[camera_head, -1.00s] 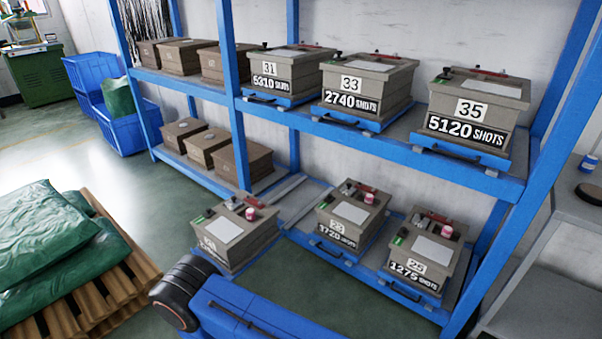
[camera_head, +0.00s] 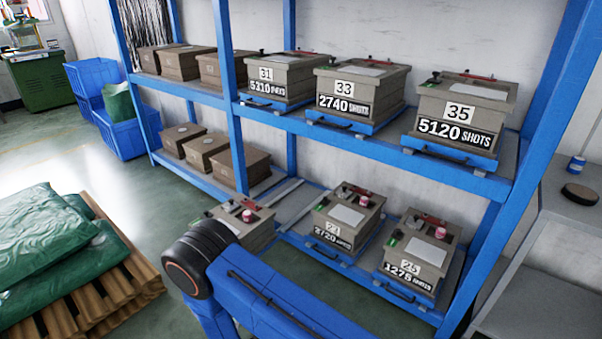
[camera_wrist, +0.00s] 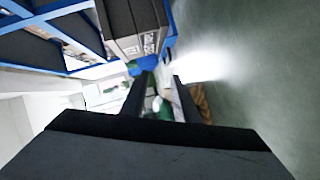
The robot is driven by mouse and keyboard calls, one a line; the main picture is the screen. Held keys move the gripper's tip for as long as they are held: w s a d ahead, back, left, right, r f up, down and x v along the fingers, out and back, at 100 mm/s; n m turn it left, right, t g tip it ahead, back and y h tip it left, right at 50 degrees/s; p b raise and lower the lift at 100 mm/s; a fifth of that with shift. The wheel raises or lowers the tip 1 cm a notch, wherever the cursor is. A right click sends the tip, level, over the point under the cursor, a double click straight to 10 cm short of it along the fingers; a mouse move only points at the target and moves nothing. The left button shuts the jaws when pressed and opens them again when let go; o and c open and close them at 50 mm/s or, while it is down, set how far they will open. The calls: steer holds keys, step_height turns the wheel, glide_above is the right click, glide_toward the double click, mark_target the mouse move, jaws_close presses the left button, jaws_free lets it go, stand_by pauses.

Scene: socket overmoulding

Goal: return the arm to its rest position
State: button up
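My gripper (camera_wrist: 163,78) shows in the wrist view as two dark fingers standing apart, with nothing held between them. Its dark body fills the bottom of that view. In the head view the gripper is out of frame; only my blue arm with a black joint shows at the bottom, left of centre. The arm overlaps part of a grey mould box (camera_head: 244,224) in the lower row. What that box rests on is hidden.
A blue shelf rack (camera_head: 398,163) holds numbered mould boxes, including box 35 (camera_head: 466,112) and box 25 (camera_head: 418,252). Green sacks (camera_head: 40,240) lie on a wooden pallet (camera_head: 120,284) at left. Blue bins (camera_head: 128,130) stand behind. Open floor (camera_head: 100,165) lies between.

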steer(key=w+d+r+m+g+h, duration=0.1)
steer(key=w+d+r+m, duration=0.2)
steer(key=w+r, duration=0.65)
steer(key=w+d+r+m+g+h, duration=0.1)
steer(key=d+r+m+g, duration=0.15)
steer(key=d+r, duration=1)
steer(key=w+d+r+m+g+h, duration=0.1)
steer(key=d+r+m, duration=0.3)
steer(key=d+r, duration=0.85)
steer(key=s+d+r+m+g+h, duration=0.2)
steer(key=s+d+r+m, duration=0.3)
steer(key=s+d+r, duration=1.1)
steer(key=s+d+m+g+h, duration=0.1)
steer(key=s+d+m, duration=0.1)
steer(key=s+d, duration=0.5)
steer(key=s+d+m+g+h, duration=0.1)
steer(key=s+d+m, duration=0.1)
steer(key=s+d, duration=0.6)
steer(key=s+r, duration=0.1)
steer(key=s, duration=0.5)
steer(key=shift+m+g, duration=0.35)
